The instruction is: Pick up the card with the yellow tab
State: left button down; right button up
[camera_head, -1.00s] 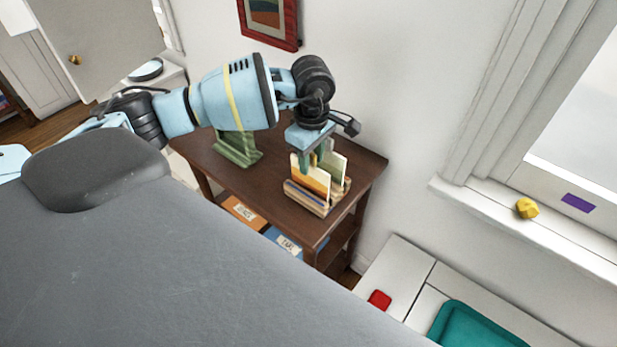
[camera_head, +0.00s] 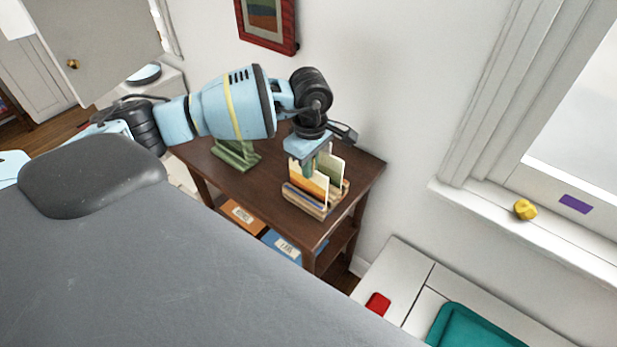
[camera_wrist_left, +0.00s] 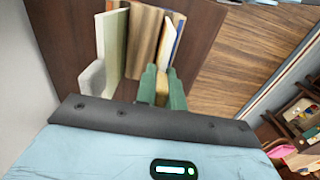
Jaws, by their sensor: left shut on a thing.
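My left gripper (camera_head: 309,168) points down into a wooden card rack (camera_head: 306,205) on the dark brown table. In the left wrist view its green fingers (camera_wrist_left: 161,88) are shut on a yellow piece (camera_wrist_left: 162,86), the card with the yellow tab. The rest of that card is mostly hidden by the fingers. An orange-and-cream card (camera_head: 307,181) and a green card (camera_head: 334,164) stand upright in the rack beside the fingers. A pale green card (camera_wrist_left: 110,45) and a cream card (camera_wrist_left: 168,50) also show in the left wrist view.
A green stand (camera_head: 235,154) is on the table (camera_head: 262,190) left of the rack. Orange (camera_head: 242,216) and blue (camera_head: 283,245) labelled boxes are on the shelf below. The wall is close behind. A teal tray (camera_head: 475,328) and a red item (camera_head: 378,304) lie at lower right.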

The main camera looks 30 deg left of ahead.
pick_arm(q)
jog(key=shift+r, duration=0.15)
jog(key=shift+r, duration=0.55)
notch_tip(320, 180, up, 2)
jog(key=shift+r, duration=0.1)
jog(key=s+d+r, duration=0.1)
jog(key=s+d, duration=0.7)
jog(key=s, duration=0.5)
jog(key=shift+s+d+r+b, duration=0.2)
jog(key=shift+s+d+b, duration=0.1)
jog(key=shift+b, duration=0.1)
jog(key=shift+w, duration=0.1)
jog(key=w+m, duration=0.1)
jog(key=m, duration=0.4)
jog(key=w+m, duration=0.1)
jog(key=m, duration=0.5)
jog(key=w+m, duration=0.1)
jog(key=m, duration=0.5)
jog(key=shift+a+f, duration=0.35)
jog(key=shift+f, duration=0.05)
jog(key=shift+s+a, duration=0.1)
